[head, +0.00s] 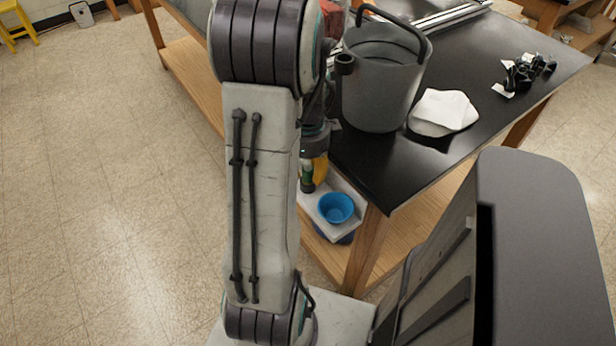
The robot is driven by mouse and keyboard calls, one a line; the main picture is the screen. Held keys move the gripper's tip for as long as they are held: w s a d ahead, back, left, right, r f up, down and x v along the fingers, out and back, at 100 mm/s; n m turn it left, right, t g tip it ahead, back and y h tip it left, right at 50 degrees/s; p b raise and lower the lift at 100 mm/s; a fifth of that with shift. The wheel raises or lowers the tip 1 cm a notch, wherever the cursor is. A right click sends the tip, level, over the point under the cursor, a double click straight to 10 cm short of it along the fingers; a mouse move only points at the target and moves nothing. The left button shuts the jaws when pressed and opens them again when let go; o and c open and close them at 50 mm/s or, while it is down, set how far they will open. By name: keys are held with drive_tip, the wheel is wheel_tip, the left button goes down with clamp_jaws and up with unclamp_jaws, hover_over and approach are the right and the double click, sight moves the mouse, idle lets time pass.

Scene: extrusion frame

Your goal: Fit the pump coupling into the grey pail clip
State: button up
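The grey pail (378,95) stands upright on the black tabletop, its dark handle raised over the rim. A small dark ring-shaped clip (345,64) sits on the pail's left side, near the rim. My arm stands upright in front of the table, left of the pail. Dark and grey parts at the end of my arm, probably my gripper (315,140), show just right of the upright link, beside the table edge. The fingers are mostly hidden, so their opening is not visible. I cannot make out the pump coupling for certain.
A folded white cloth (442,112) lies right of the pail. Black parts (527,72) lie farther right, and metal extrusions (445,17) behind. A blue bowl (336,208) stands on the lower shelf near a yellow object (320,168).

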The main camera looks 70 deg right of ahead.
clamp_jaws()
idle(0.3)
drive_tip(key=shift+r, duration=0.1)
wheel_tip(320, 180, up, 10)
drive_tip(key=shift+f+p, duration=0.1)
drive_tip(key=shift+p, duration=0.65)
